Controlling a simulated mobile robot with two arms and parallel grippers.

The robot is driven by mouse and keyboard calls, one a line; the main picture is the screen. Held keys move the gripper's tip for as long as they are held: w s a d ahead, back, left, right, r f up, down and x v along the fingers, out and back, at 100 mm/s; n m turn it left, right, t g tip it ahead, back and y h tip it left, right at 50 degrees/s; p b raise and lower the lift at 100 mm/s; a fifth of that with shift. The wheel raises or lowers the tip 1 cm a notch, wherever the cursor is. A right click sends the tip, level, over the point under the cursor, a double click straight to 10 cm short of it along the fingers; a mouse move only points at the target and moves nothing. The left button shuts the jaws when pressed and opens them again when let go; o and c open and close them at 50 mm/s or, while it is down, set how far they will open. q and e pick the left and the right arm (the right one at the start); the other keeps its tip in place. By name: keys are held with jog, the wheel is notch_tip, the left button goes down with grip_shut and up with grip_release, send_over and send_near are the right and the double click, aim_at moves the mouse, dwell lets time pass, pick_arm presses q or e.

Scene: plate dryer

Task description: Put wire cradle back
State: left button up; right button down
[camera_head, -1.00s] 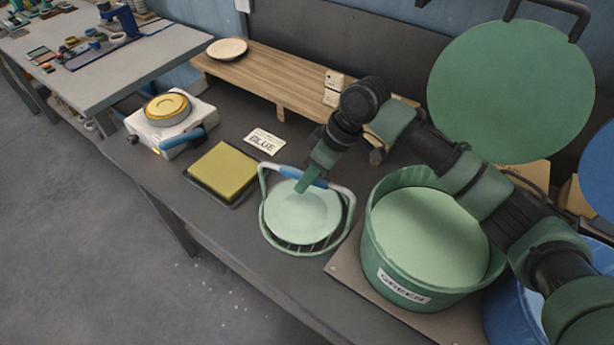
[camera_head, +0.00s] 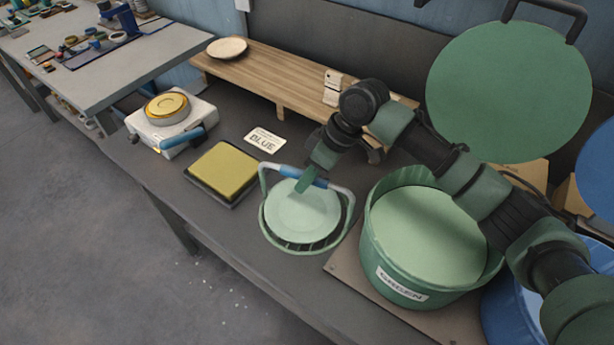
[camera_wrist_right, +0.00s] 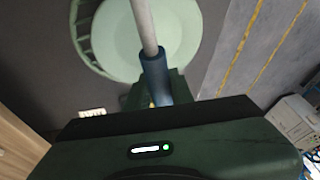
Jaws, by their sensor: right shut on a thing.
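The wire cradle (camera_head: 339,232) is a round pale-green basket with an arched handle, on or just above the dark bench; I cannot tell whether it touches. A pale-green plate (camera_head: 302,212) lies in it. My right gripper (camera_head: 306,181) is shut on the blue grip (camera_head: 284,171) of the handle, above the plate. In the right wrist view the blue grip (camera_wrist_right: 155,72) runs into the jaws, with the plate (camera_wrist_right: 150,35) beyond. The green pot (camera_head: 432,230), labelled GREEN, stands open right of the cradle. My left gripper is not in view.
A yellow pad (camera_head: 222,170) and a BLUE card (camera_head: 264,140) lie left of the cradle. A white device with a yellow top (camera_head: 167,107) stands farther left. A wooden shelf (camera_head: 275,80) is behind. A green lid (camera_head: 510,85) stands raised behind the pot.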

jog(key=c, duration=1.1)
grip_release()
jog(key=shift+c, duration=0.2)
jog(key=shift+s+f, duration=0.1)
jog(key=b+v, duration=0.1)
jog(key=v, duration=0.5)
jog(key=shift+d+r+b, duration=0.15)
jog(key=shift+r+b, duration=0.15)
jog(key=shift+r, duration=0.1)
jog(key=shift+d+r, duration=0.2)
jog(key=shift+r, duration=0.3)
